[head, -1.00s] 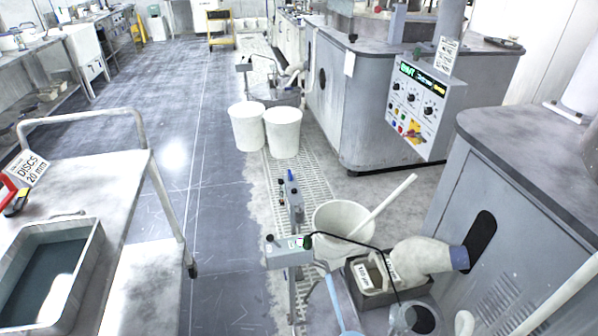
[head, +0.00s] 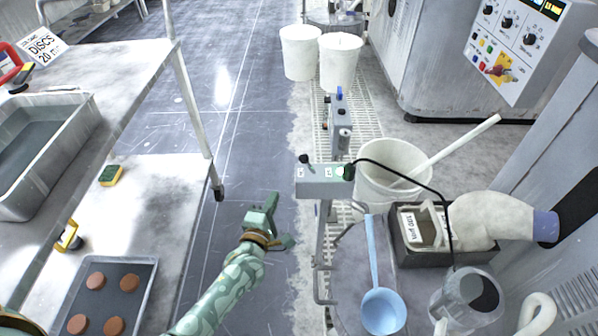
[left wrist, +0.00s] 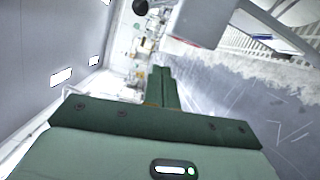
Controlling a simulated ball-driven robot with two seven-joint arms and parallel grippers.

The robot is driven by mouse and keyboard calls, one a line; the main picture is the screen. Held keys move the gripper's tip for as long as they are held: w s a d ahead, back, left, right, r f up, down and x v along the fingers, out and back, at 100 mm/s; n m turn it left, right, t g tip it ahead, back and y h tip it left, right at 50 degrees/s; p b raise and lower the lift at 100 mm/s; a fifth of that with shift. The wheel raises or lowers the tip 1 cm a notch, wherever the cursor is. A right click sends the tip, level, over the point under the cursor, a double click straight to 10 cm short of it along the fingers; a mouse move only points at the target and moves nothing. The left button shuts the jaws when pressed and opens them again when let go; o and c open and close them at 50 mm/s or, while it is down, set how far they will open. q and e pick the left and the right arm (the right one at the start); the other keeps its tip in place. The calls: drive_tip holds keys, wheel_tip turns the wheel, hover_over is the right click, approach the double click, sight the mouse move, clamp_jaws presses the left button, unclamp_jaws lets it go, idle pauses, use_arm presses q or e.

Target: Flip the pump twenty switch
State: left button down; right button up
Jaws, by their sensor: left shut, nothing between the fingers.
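A grey box (head: 324,180) with small pale labels, a dark knob and a green-lit spot sits on a post in the middle of the head view. Its lettering is too small to read, so I cannot tell whether it is the pump twenty switch. A second grey post unit (head: 340,125) with a blue top stands behind it. My left gripper (head: 272,203) is shut and empty, left of the box and apart from it. In the left wrist view, its closed green fingers (left wrist: 161,88) point toward a grey box (left wrist: 205,20) at the top. My right gripper is out of view.
Close right of the box are a white bucket (head: 378,165) with a stick, a black cable, a blue ladle (head: 382,308) and a dark tray (head: 415,258). A trolley (head: 150,215) stands left. The floor between (head: 250,120) is clear.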

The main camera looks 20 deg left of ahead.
sight(307, 164)
use_arm(q)
drive_tip(key=r+n, duration=0.1)
drive_tip(key=w+a+r+n+y, duration=0.1)
drive_tip(key=shift+w+r+t, duration=0.3)
drive_tip(key=shift+t, duration=0.1)
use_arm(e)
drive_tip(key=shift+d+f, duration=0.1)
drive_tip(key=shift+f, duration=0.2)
